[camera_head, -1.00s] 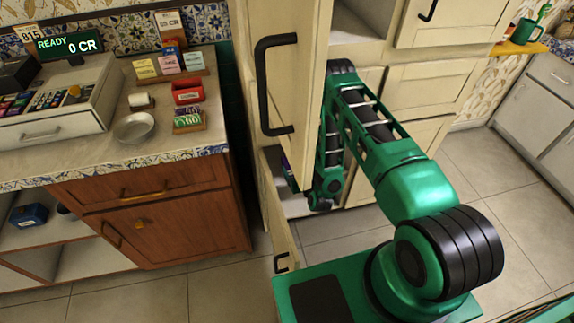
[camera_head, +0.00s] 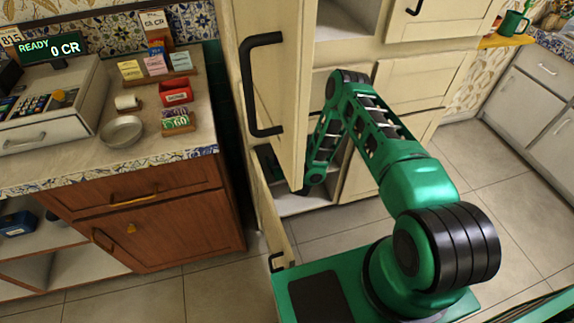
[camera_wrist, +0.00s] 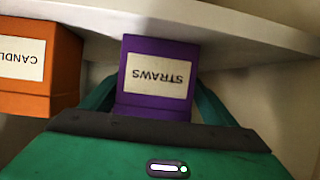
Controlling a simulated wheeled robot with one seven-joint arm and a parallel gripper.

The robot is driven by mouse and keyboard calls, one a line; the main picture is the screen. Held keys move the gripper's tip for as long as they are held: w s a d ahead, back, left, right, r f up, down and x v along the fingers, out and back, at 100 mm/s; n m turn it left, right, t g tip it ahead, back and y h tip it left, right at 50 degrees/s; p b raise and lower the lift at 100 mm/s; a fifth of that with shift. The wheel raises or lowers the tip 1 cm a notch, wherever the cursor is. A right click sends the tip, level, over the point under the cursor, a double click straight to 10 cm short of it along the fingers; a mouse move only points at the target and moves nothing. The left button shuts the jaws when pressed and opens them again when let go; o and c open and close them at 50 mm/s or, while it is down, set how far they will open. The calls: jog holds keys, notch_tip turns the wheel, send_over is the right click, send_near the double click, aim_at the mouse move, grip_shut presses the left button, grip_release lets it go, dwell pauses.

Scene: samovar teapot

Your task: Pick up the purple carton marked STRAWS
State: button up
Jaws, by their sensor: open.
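The purple carton (camera_wrist: 156,78) marked STRAWS shows in the wrist view, with its white label upside down. It stands among shelf boards inside the cabinet. My gripper (camera_wrist: 158,88) is open, with one teal finger on each side of the carton. I cannot tell whether the fingers touch it; the carton's lower part in the picture is cut off by the gripper's body. In the head view my arm reaches behind the open cabinet door (camera_head: 272,90), which largely hides the gripper. The carton cannot be made out there.
An orange carton (camera_wrist: 40,70) marked CANDL… stands close on the left in the wrist view. A pale shelf board (camera_wrist: 240,27) runs close by the cartons. In the head view, a wooden counter (camera_head: 150,210) with a till stands left of the cabinet. Floor is clear at right.

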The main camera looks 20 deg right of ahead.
jog(key=c, duration=1.2)
jog(key=shift+c, duration=0.2)
